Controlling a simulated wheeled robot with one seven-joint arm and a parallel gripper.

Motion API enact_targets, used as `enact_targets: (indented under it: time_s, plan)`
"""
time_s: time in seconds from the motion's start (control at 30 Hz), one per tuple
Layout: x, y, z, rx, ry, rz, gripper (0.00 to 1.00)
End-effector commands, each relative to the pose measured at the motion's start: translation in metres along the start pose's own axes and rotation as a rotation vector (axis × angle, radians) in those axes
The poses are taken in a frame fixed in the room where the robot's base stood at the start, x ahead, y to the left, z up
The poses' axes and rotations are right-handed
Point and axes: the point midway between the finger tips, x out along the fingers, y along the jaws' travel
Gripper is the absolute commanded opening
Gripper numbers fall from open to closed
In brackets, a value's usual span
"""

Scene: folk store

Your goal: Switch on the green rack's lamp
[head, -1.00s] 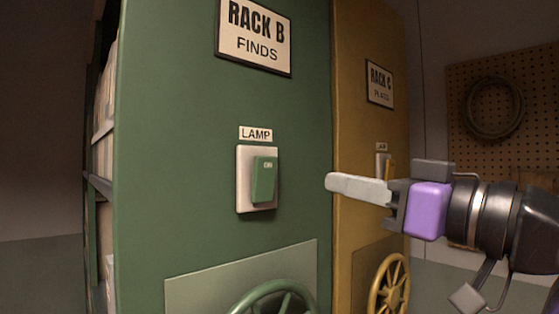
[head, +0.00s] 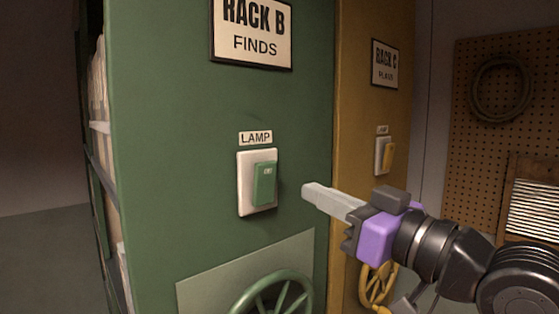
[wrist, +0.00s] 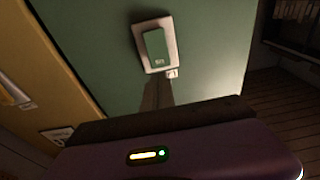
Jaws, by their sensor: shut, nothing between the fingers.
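The green rack (head: 170,130) carries the sign "RACK B FINDS" (head: 252,34). Below its "LAMP" label (head: 255,138) is a green rocker switch (head: 264,185) on a white plate (head: 243,180). My gripper (head: 313,193) is shut and empty, its fingertips pointing left, a little right of the switch and apart from it. The lamp itself is not seen.
A green handwheel (head: 275,298) sits below the switch. To the right is the yellow rack (head: 350,130) with its own lamp switch (head: 388,157) and handwheel (head: 365,290). A pegboard (head: 470,150) hangs at the far right.

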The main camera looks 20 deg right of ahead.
Motion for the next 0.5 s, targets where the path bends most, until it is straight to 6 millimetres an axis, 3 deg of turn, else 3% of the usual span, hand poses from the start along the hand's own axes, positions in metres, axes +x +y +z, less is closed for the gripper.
enact_targets:
  time_s: [0.3, 0.5]
  plan:
    - [0.062, 0.0, -0.001, 0.002, -0.003, -0.001, 0.0]
    - [0.085, 0.0, 0.0, 0.001, -0.002, 0.0, 0.0]
